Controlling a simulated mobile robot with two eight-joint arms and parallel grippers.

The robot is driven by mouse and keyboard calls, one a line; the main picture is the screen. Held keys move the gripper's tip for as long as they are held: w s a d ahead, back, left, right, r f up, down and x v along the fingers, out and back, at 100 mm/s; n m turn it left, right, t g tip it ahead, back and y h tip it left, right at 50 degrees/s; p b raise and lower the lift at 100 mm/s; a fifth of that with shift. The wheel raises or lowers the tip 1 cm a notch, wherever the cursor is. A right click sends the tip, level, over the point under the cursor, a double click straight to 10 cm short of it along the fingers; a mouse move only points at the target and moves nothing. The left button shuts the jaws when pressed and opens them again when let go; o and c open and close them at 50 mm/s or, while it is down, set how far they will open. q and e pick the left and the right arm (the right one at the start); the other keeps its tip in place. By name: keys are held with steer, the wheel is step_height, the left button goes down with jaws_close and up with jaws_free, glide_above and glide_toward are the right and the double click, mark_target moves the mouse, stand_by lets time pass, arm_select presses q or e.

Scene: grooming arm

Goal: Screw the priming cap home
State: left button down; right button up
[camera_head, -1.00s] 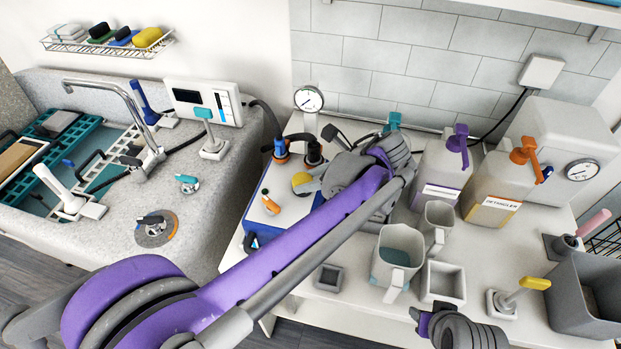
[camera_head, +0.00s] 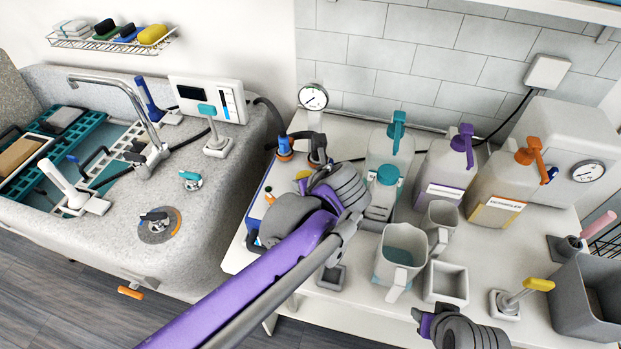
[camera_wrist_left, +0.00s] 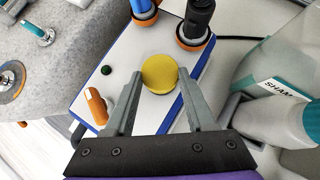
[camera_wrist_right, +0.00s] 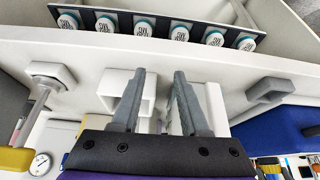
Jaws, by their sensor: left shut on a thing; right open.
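The yellow priming cap (camera_wrist_left: 160,73) sits on top of the white and blue box in the left wrist view. Only a sliver of the cap (camera_head: 303,175) shows in the head view, beside my left gripper (camera_head: 308,182). In the left wrist view my left gripper's fingers (camera_wrist_left: 160,80) stand on either side of the cap, shut on it. I cannot tell how far the cap is screwed down. My right gripper (camera_wrist_right: 155,75) is open and empty at the front of the counter; part of its arm shows at the bottom of the head view.
An orange-handled valve (camera_wrist_left: 96,106) and two orange-collared hose fittings (camera_wrist_left: 195,32) stand close to the cap. A teal-capped shampoo bottle (camera_head: 384,185), a grey jug (camera_head: 398,262) and a square cup (camera_head: 445,283) stand to the right. The sink lies left.

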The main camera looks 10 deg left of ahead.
arm_select(q)
steer(key=m+h, duration=0.1)
steer(key=m+t+h, duration=0.1)
steer(key=shift+s+a+m, duration=0.15)
steer(key=shift+a+m, duration=0.25)
steer(key=shift+m+h, duration=0.7)
steer(key=shift+m, duration=0.2)
steer(key=shift+c, duration=0.8)
jaws_free()
